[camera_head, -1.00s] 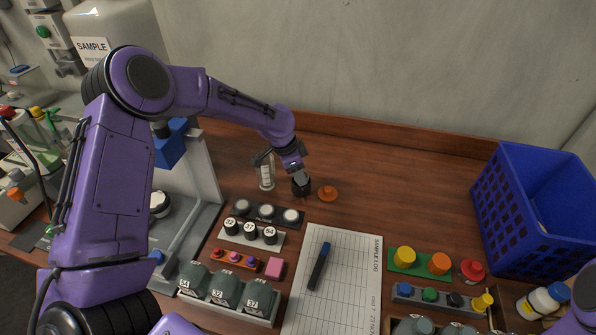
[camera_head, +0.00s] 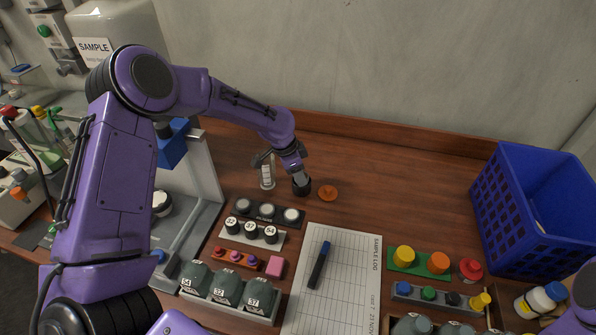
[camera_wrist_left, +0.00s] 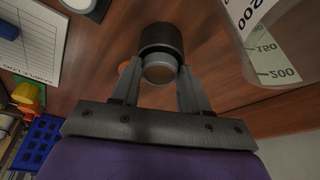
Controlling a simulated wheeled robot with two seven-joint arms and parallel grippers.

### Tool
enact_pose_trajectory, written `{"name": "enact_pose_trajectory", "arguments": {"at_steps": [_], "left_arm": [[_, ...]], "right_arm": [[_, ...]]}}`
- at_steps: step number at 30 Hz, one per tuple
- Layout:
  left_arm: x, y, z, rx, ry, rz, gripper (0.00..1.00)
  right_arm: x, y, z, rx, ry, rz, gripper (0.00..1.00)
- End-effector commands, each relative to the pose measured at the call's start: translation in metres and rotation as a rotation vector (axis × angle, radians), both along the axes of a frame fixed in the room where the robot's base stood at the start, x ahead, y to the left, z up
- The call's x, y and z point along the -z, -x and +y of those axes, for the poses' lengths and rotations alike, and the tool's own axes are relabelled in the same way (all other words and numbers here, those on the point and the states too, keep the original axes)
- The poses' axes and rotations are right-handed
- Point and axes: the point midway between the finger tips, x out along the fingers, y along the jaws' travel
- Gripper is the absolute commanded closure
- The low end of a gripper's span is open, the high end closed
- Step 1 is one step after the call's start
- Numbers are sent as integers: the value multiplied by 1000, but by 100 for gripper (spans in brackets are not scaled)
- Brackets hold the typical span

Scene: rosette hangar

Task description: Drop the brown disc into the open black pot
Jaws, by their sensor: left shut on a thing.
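The brown disc (camera_wrist_left: 160,72) shows in the left wrist view as a small round tan face with a grey rim between the fingertips. My left gripper (camera_head: 296,168) is shut on it and points down at the black pot (camera_head: 301,188). In the left wrist view the dark round wall of the pot (camera_wrist_left: 160,38) lies right behind the disc. I cannot tell whether the disc touches the pot. In the head view the fingers and the disc are mostly hidden. My right gripper is out of view.
An orange disc (camera_head: 328,193) lies right of the pot, and a graduated cylinder (camera_head: 267,171) stands close on the left. Racks of small jars (camera_head: 265,213) are in front. A blue crate (camera_head: 535,245) stands at the right.

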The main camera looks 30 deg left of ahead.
Motion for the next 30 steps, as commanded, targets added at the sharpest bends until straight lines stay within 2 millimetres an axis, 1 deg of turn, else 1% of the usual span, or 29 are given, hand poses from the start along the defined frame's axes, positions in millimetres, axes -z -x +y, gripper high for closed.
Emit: {"name": "enact_pose_trajectory", "arguments": {"at_steps": [13, 23, 30], "left_arm": [[2, 0, 0, 1, 0, 0, 84], [1, 0, 0, 1, 0, 1, 84], [2, 0, 0, 1, 0, 0, 84]], "right_arm": [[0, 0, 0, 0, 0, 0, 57], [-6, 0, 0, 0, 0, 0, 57], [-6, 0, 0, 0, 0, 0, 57]]}}
